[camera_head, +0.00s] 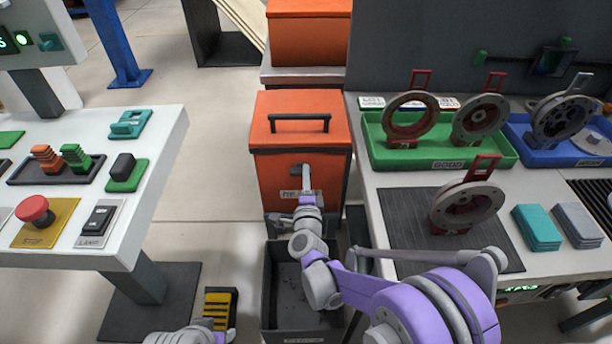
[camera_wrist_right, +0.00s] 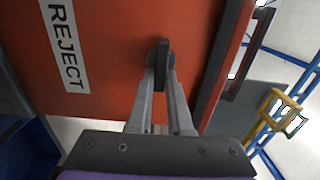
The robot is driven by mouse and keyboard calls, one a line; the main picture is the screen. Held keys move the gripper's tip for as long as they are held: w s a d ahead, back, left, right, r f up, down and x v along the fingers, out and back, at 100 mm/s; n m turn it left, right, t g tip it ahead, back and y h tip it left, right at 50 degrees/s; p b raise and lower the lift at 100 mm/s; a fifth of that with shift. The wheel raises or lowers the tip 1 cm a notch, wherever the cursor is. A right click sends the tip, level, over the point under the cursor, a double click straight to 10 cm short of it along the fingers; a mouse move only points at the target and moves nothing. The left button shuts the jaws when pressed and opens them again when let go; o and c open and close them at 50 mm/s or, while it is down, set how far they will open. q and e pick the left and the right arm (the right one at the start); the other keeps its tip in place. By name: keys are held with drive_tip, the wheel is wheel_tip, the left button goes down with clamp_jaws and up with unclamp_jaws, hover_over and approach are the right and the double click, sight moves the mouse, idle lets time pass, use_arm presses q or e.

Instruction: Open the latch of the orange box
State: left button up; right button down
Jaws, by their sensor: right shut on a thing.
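The orange box (camera_head: 268,118) stands upright between the two tables, with a black handle on its lid. Its small dark latch (camera_wrist_right: 162,54) sits on the front face, beside the white REJECT label (camera_wrist_right: 66,45). My right gripper (camera_head: 306,178) reaches the front of the box, and its two fingers (camera_wrist_right: 160,75) are shut on the latch. In the head view the fingers partly hide the latch and label. Part of my left arm (camera_head: 190,335) shows at the bottom edge; its fingers cannot be made out clearly.
A dark open bin (camera_head: 271,300) stands below the orange box. The left table (camera_head: 100,240) carries switches and a red stop button (camera_head: 35,209). The right table (camera_head: 368,178) holds a green tray (camera_head: 440,157) and a blue tray with ring parts. Another orange box (camera_head: 310,40) stands behind.

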idle(0.5)
drive_tip(key=c, duration=0.8)
unclamp_jaws()
drive_tip(key=shift+c, duration=0.2)
drive_tip(key=s, duration=1.1)
drive_tip(key=shift+p, duration=0.4)
drive_tip(key=shift+w, duration=0.1)
